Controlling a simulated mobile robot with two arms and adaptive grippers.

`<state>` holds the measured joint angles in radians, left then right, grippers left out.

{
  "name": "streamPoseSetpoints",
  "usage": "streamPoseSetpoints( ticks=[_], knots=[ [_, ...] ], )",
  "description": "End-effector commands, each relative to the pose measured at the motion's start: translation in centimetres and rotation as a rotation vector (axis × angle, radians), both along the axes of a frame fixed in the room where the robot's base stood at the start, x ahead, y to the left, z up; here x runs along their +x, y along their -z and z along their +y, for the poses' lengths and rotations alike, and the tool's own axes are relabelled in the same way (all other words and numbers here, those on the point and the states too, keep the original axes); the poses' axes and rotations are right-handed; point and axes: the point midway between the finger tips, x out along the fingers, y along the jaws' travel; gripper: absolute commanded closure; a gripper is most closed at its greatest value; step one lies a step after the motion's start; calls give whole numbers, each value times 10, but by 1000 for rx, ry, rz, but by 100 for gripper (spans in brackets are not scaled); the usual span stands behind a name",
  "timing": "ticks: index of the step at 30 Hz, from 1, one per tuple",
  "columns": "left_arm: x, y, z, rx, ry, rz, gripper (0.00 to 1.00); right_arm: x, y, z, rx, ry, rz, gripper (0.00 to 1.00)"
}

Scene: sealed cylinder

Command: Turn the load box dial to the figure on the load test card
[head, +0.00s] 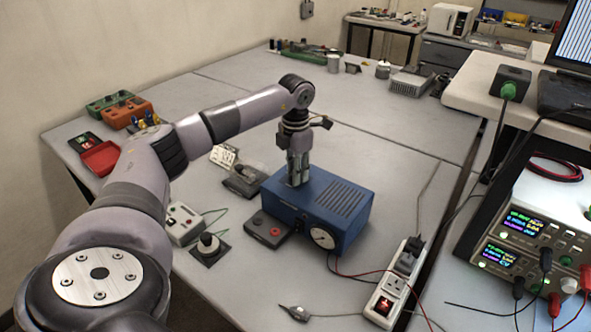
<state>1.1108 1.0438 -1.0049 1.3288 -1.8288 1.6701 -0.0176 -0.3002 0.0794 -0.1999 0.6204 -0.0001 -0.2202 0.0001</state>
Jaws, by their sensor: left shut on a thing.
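The blue load box (345,203) stands on the bench, with a slotted grille on its top and a round white disc (322,238) on its front end. My left gripper (296,181) points straight down at the left part of the box top. Its fingers are shut on what appears to be the load box dial, which they hide; its setting cannot be read. A small white card (224,156) stands behind and left of the box; I cannot tell whether it is the load test card, and its print is too small to read. My right gripper is out of view.
A power strip (395,284) with a lit red switch lies right of the box. A dark unit (268,229) with red sockets is close at its left front. Power supplies (525,225) stand at right. Thin leads cross the front bench. The bench behind is mostly clear.

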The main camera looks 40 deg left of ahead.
Motion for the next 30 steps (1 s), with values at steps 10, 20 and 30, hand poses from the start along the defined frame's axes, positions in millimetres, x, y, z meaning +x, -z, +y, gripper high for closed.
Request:
streamPoseSetpoints(
  ticks=[10,20,30],
  knots=[
    [1,-2,1,1,-329,-3,100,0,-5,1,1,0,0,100],
    [1,-2,1,-1,-604,-4,100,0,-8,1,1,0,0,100],
    [1,-2,1,-2,-770,-4,100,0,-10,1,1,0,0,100]
  ],
)
